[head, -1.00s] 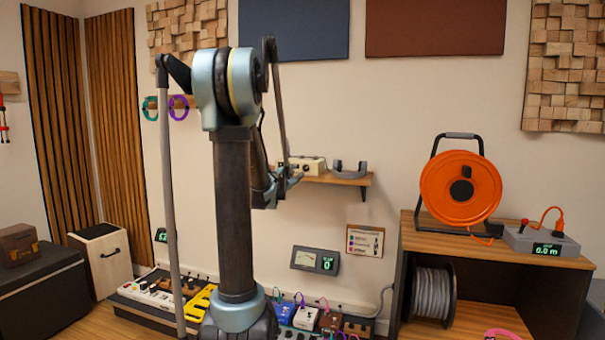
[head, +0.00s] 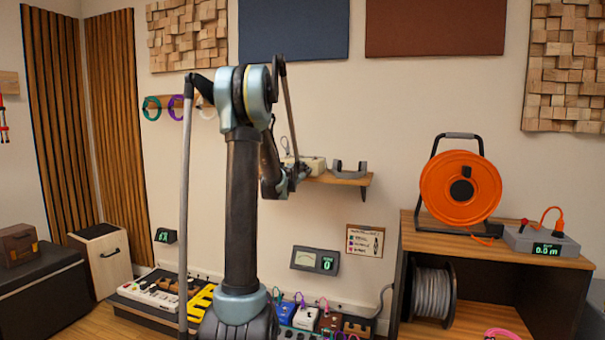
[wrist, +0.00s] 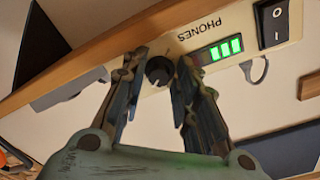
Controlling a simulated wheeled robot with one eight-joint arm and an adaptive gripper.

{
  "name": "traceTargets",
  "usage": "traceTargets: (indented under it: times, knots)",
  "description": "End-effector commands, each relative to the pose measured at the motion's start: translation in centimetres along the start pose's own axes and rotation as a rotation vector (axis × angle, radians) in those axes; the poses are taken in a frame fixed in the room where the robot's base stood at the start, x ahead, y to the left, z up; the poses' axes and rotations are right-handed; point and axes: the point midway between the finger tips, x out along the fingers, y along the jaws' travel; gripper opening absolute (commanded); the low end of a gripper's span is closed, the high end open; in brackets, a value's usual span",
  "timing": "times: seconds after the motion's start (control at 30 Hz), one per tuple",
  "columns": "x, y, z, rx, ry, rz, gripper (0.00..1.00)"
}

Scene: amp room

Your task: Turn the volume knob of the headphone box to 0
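The headphone box (head: 317,162) is a small cream box on the wall shelf, partly hidden by my arm in the head view. In the wrist view its face (wrist: 240,24) is tilted and reads PHONES upside down. It carries a round black volume knob (wrist: 158,71), a display with green bars (wrist: 222,50) and a black rocker switch (wrist: 272,22). My gripper (wrist: 160,64) is open, with one finger on each side of the knob. Thin gaps seem to show beside the knob; I cannot tell whether either finger touches it. In the head view my gripper (head: 301,172) is at the box's front.
The wooden shelf (head: 345,179) runs along the box's edge. A grey headphone-like cradle (head: 348,169) sits to its right. A metre with a green readout (head: 315,260) and a small card (head: 365,241) hang below. The wall above the shelf is clear.

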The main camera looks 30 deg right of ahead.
Motion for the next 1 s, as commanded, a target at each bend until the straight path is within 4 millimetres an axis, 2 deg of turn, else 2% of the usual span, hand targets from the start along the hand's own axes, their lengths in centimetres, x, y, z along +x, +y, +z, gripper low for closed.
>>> traceTargets:
  times: [0.13, 0.17, 0.27, 0.67, 1.0]
  knots:
    - [-0.02, -0.01, 0.00, 0.000, 0.000, 0.000, 0.28]
    - [-0.02, -0.01, 0.00, 0.000, 0.000, 0.000, 0.23]
    - [-0.02, -0.02, 0.00, 0.000, 0.000, 0.000, 0.01]
    - [0.05, 0.07, -0.08, -0.036, 0.002, 0.000, 0.00]
    - [0.00, 0.03, -0.02, -0.252, 0.008, -0.006, 0.00]
